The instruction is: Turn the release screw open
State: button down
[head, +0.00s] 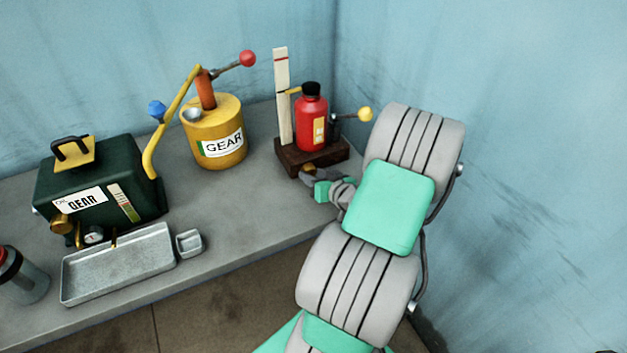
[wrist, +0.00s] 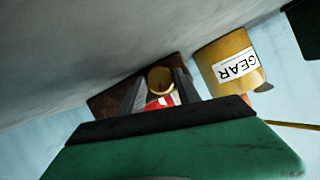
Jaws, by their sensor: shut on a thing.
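In the head view the brass knob (head: 309,169) shows only partly, at the front of the dark wooden base (head: 328,158). My gripper (head: 308,176) reaches in from the right, low in front of that base. In the wrist view my gripper's two grey fingers (wrist: 158,88) stand on either side of the knob, shut on it. A bit of red shows just below the knob there. The screw's thread is hidden.
A white upright scale (head: 281,95) and a yellow-ball lever (head: 365,114) flank the bottle. A yellow GEAR can (head: 213,130) with a red-ball handle stands left. A green GEAR box (head: 100,180), metal tray (head: 118,265) and small cup (head: 189,242) are further left. A wall is close at right.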

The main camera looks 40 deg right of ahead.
jog(key=shift+m, duration=0.4)
jog(key=c, duration=0.9)
grip_release()
jog(key=shift+o, duration=0.2)
jog(key=shift+s, duration=0.1)
jog(key=v, duration=0.7)
jog(key=shift+s+r+b, duration=0.1)
jog(key=shift+s+b, duration=0.25)
jog(key=shift+b, duration=0.05)
